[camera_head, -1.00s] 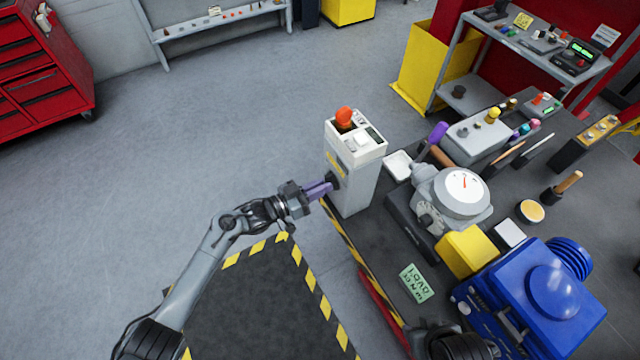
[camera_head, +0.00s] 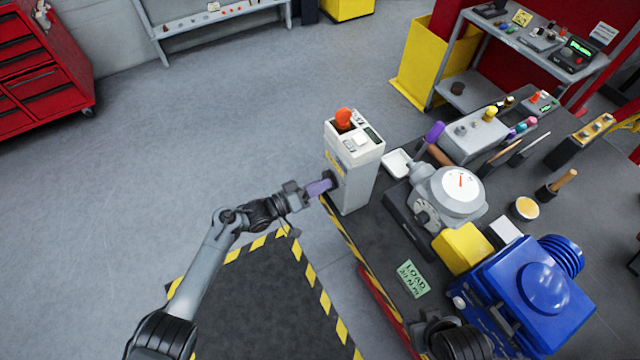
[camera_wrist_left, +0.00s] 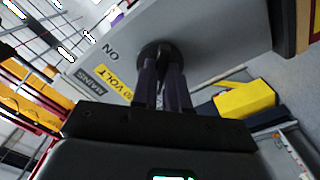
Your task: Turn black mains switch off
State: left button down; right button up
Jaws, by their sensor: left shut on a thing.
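The black mains switch (camera_wrist_left: 155,52) is a round knob on the side face of a grey-white control box (camera_head: 357,170). A yellow label (camera_wrist_left: 115,82) with MAINS lettering and an ON mark are beside it in the left wrist view. My left gripper (camera_head: 328,184) is at that side face, with its purple fingers (camera_wrist_left: 163,82) shut on the knob. The fingers hide part of the knob, so I cannot tell its pointer position. My right gripper does not show; only a dark part of my right arm is at the bottom edge.
The control box has an orange knob (camera_head: 343,117) on top and stands at the bench edge. Left of the box is open floor.

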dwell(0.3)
pick_arm(q)
jog(key=c, duration=1.1)
grip_release()
jog(key=shift+c, duration=0.2)
jog(key=shift+a, duration=0.1)
jog(key=v, duration=1)
jog(key=shift+s+a+p, duration=0.2)
jog(key=shift+a+p, duration=0.05)
jog(key=shift+p, duration=0.15)
